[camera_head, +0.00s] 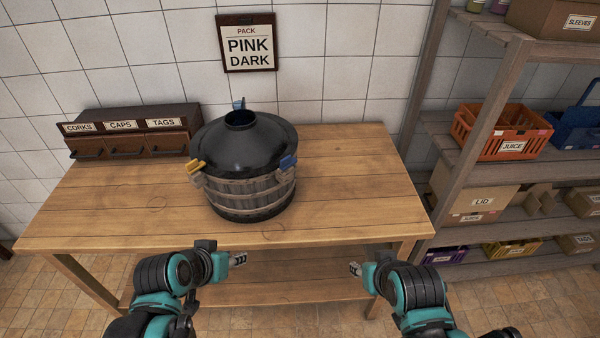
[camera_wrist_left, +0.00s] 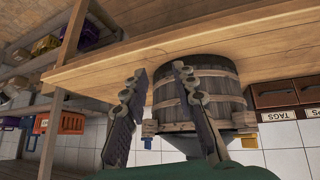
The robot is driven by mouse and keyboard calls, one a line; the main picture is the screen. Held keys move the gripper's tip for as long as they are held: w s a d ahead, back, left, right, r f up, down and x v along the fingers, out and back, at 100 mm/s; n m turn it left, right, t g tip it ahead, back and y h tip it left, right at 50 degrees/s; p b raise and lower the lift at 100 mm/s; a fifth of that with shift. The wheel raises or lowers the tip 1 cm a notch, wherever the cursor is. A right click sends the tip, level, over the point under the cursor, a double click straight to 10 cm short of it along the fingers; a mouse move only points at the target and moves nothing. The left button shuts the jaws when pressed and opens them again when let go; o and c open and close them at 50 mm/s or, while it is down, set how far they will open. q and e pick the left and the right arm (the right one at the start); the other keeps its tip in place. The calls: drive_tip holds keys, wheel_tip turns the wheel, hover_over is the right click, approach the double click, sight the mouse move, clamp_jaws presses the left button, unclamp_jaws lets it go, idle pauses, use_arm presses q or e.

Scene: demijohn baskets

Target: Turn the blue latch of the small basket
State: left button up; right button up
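One wooden basket (camera_head: 250,196) with dark staves and pale hoops stands upright on the table, with a black domed lid or vessel top (camera_head: 243,142) above it. A blue latch (camera_head: 288,161) sits at its right rim and a yellow latch (camera_head: 196,166) at its left rim. In the upside-down left wrist view the basket (camera_wrist_left: 222,98) is behind my left gripper (camera_wrist_left: 158,78), whose fingers are apart and empty. In the head view the left gripper (camera_head: 238,259) is short of the table's front edge. My right gripper (camera_head: 355,268) is further right, apart from everything; its opening is unclear.
The wooden table (camera_head: 350,180) is bare right of the basket. A drawer box (camera_head: 130,128) labelled corks, caps and tags stands at back left. A sign (camera_head: 247,43) reads "PACK PINK DARK". A shelf rack (camera_head: 470,110) with crates and boxes stands at right.

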use_arm(q)
drive_tip(key=w+d+r+m+t+h, duration=0.1)
drive_tip(key=w+d+r+m+h, duration=0.2)
drive_tip(key=w+d+h, duration=0.4)
drive_tip(key=m+t+h, duration=0.4)
drive_tip(key=m, duration=0.1)
approach(281, 164)
drive_tip(key=x, duration=0.4)
drive_tip(key=shift+w, duration=0.1)
drive_tip(key=b+x, duration=0.1)
drive_tip(key=x, duration=0.6)
drive_tip(key=shift+w+d, duration=0.2)
drive_tip(key=shift+d, duration=0.05)
clamp_jaws()
